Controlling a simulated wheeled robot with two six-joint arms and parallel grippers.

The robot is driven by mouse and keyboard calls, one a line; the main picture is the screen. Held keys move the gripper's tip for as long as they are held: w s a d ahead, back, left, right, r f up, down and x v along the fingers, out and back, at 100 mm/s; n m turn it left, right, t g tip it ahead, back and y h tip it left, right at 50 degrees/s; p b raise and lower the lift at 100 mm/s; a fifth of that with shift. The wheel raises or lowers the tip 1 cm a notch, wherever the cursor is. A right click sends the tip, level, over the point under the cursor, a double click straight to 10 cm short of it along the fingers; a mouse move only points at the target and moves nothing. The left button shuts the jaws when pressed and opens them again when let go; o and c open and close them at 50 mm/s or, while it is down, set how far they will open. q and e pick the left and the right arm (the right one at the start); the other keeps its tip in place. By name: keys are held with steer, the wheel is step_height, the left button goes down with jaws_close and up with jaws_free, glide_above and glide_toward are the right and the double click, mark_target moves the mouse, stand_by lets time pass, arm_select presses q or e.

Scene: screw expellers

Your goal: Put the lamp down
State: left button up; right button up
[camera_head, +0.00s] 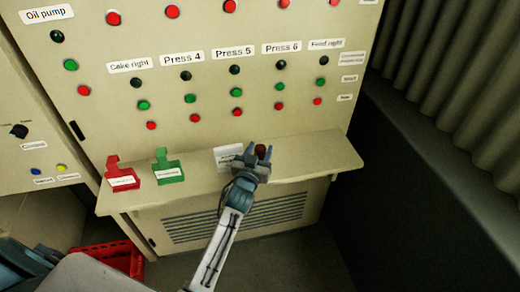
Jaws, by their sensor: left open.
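My left gripper (258,154) is over the narrow ledge (315,155) of the beige control cabinet, with its fingers pointing toward the panel. It is open. A small dark red rounded thing, probably the lamp (262,151), shows between the fingertips. Its lower part is hidden by the gripper, so I cannot tell whether it rests on the ledge. My right gripper is not in view.
A red tag (122,177) and a green tag (168,168) stand on the ledge to the left. A white card (226,156) is just left of the gripper. The panel (215,125) with several buttons rises behind. A red crate (118,255) is on the floor.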

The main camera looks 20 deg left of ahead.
arm_select(q)
steer(key=s+b, duration=0.1)
steer(key=s, duration=1)
steer(key=shift+d, duration=0.4)
steer(key=shift+s, duration=0.1)
